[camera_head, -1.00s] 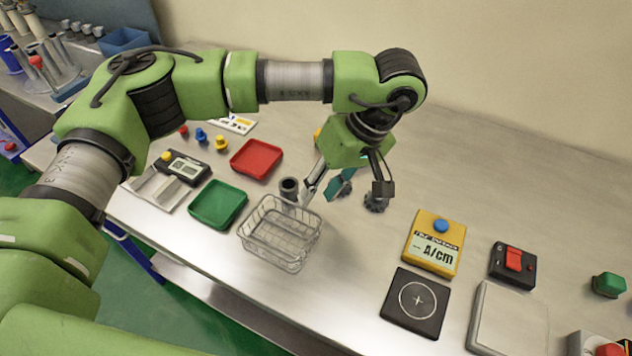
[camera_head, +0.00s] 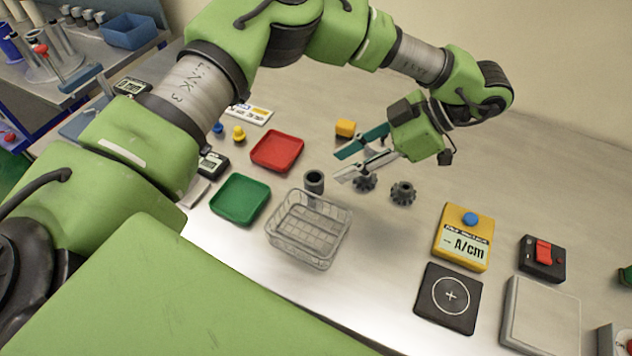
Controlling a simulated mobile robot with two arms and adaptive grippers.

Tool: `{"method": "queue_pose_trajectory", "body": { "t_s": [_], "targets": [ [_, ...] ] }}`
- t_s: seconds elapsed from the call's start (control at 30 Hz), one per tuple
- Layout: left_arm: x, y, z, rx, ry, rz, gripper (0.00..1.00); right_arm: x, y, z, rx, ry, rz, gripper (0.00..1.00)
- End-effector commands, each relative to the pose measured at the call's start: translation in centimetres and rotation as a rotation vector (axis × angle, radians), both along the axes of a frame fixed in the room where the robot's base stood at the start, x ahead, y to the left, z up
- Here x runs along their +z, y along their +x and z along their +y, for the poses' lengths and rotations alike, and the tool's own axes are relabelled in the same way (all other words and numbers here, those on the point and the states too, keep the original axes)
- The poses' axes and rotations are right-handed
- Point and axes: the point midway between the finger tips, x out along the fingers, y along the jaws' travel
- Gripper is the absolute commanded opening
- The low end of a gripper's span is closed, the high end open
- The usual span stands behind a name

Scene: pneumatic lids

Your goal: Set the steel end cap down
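No part is clearly recognizable as the steel end cap. A dark grey hollow cylinder (camera_head: 314,182) stands upright on the table behind the wire basket. Two small dark toothed steel-looking parts, one (camera_head: 364,183) near my fingertips and one (camera_head: 403,193) to its right, sit on the table; I cannot tell whether either is the cap. My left gripper (camera_head: 342,165) points left above the table, beyond the cylinder. One finger looks teal and the other pale grey; they are apart with nothing visible between them. My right gripper is not in view.
The wire basket (camera_head: 268,236) looks empty. A green tray (camera_head: 240,200) and a red tray (camera_head: 277,151) lie left of it. A yellow block (camera_head: 345,128) is behind my gripper. A yellow meter (camera_head: 464,237) and black pad (camera_head: 449,298) stand right. Table between basket and meter is clear.

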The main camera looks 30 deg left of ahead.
Motion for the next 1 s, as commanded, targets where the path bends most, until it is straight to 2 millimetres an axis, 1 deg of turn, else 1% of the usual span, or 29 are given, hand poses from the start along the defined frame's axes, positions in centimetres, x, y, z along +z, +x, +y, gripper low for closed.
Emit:
{"method": "queue_pose_trajectory", "body": {
  "t_s": [0.1, 0.27, 0.47, 0.6, 0.87, 0.9, 0.97, 1.0],
  "targets": [
    [-1.0, -0.5, 1.0, 0.000, -0.002, 0.004, 0.31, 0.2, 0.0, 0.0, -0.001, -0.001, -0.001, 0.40],
    [-1.6, -0.8, 1.6, -0.001, -0.002, 0.001, 0.31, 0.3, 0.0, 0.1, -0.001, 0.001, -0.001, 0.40],
    [-3.6, -2.0, 3.4, 0.000, -0.002, 0.005, 0.31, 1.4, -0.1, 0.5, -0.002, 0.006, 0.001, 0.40],
    [-4.7, -2.4, 4.4, -0.001, -0.002, 0.003, 0.31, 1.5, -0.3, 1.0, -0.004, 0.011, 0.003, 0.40],
    [-5.1, -2.5, 4.7, -0.001, -0.001, 0.000, 0.31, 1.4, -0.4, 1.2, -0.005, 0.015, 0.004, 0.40],
    [-5.1, -2.5, 4.7, -0.001, -0.001, 0.000, 0.29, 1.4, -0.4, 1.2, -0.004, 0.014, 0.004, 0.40],
    [-5.1, -2.5, 4.7, -0.001, -0.001, 0.000, 0.13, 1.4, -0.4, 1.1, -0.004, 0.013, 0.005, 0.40],
    [-5.1, -2.5, 4.6, -0.001, -0.001, 0.000, 0.03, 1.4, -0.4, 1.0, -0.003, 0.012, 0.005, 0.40]
  ]
}}
